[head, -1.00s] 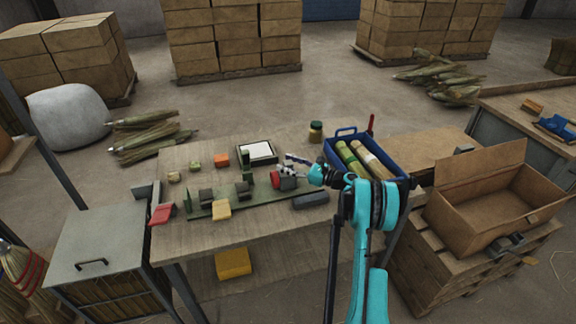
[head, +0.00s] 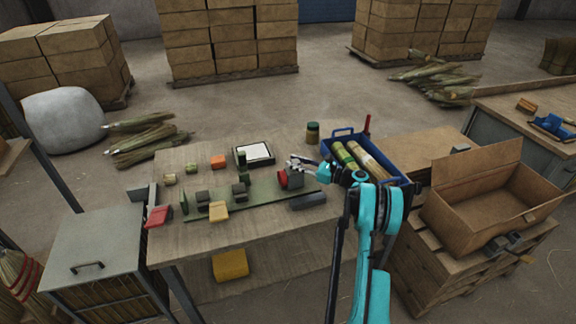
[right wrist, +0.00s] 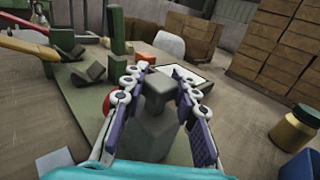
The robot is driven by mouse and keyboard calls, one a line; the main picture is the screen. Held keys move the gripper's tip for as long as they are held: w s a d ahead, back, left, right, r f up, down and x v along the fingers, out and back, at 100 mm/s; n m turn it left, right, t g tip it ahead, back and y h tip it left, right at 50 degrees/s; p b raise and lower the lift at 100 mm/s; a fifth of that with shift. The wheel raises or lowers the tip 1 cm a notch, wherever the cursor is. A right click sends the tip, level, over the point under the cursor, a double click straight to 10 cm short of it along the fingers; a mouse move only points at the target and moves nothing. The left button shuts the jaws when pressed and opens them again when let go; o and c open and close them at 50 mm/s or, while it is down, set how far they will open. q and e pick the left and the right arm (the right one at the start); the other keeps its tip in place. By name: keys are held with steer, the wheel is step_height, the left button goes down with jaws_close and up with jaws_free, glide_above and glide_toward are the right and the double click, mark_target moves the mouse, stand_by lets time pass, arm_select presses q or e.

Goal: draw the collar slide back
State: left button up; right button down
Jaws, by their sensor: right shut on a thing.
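The collar slide is a grey block (head: 294,177) with a red round face (head: 283,180) on its left side. It sits at the right end of the long green bed (head: 252,195) on the workbench. My right gripper (head: 294,163) is at the top of this block. In the right wrist view, the gripper's two purple-and-white fingers (right wrist: 160,78) are shut on the slide's grey upright grip (right wrist: 159,98), one on each side. Part of the red face shows behind the left finger. My left gripper is not in view.
Smaller dark blocks (head: 239,190) stand on the bed farther left, with a yellow block (head: 218,211) at its front edge. A dark bar (head: 307,201) lies in front of the slide. A blue tray (head: 388,170) of rolls and a jar (head: 312,133) stand nearby.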

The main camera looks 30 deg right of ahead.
steer(key=c, duration=1.1)
jaws_free()
steer(key=shift+s+d, duration=0.1)
steer(key=shift+d, duration=0.2)
steer(key=shift+c, duration=0.2)
steer(key=v, duration=1.2)
steer(key=shift+a, duration=0.1)
